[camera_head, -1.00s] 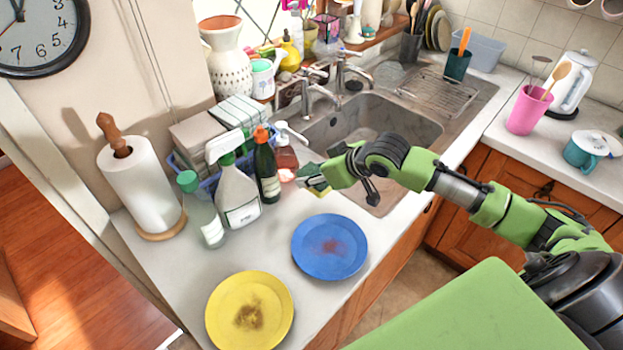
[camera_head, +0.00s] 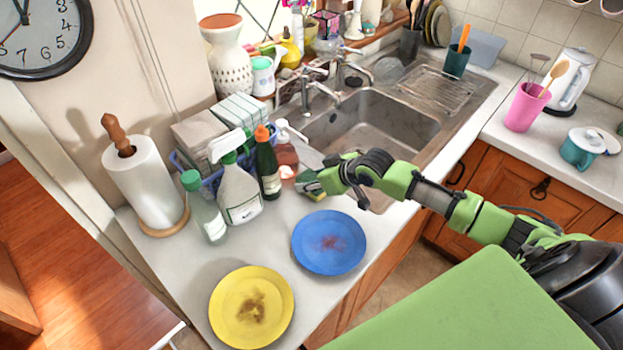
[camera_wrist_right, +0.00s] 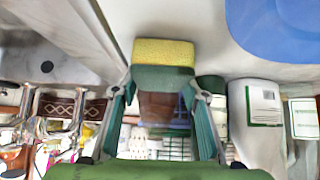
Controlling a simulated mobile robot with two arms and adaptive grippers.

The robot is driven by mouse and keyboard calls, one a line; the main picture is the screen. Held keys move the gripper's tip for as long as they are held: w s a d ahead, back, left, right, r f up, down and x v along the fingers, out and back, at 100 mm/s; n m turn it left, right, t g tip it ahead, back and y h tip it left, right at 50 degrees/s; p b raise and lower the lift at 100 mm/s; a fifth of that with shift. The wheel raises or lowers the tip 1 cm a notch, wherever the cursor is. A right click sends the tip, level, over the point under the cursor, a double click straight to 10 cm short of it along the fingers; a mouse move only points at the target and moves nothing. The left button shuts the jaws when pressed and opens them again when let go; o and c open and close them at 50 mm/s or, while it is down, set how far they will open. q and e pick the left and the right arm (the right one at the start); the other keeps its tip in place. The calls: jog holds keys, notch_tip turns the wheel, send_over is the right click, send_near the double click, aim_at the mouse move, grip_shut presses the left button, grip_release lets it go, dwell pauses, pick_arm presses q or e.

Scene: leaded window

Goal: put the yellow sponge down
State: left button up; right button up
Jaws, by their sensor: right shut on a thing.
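The yellow sponge (camera_wrist_right: 163,52), with a green scouring side, is between the fingertips of my right gripper (camera_wrist_right: 160,95) in the right wrist view. In the head view the right gripper (camera_head: 311,183) is low over the counter strip between the sink and the blue plate, and mostly hides the sponge; only a yellow sliver shows under it. The gripper is shut on the sponge. I cannot tell whether the sponge touches the counter. My left gripper is not in view.
A blue plate (camera_head: 329,243) and a yellow plate (camera_head: 251,307), both stained, lie on the counter (camera_head: 190,270). A soap bottle (camera_head: 284,155), a dark green bottle (camera_head: 267,170) and a spray bottle (camera_head: 238,194) stand left of the gripper. The sink (camera_head: 375,125) is behind it.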

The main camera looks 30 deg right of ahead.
jog(key=o, duration=0.7)
jog(key=shift+f, duration=0.1)
jog(key=shift+c, duration=0.2)
jog(key=shift+r, duration=0.2)
jog(key=b+v, duration=0.1)
jog(key=v, duration=1.1)
jog(key=shift+b, duration=0.35)
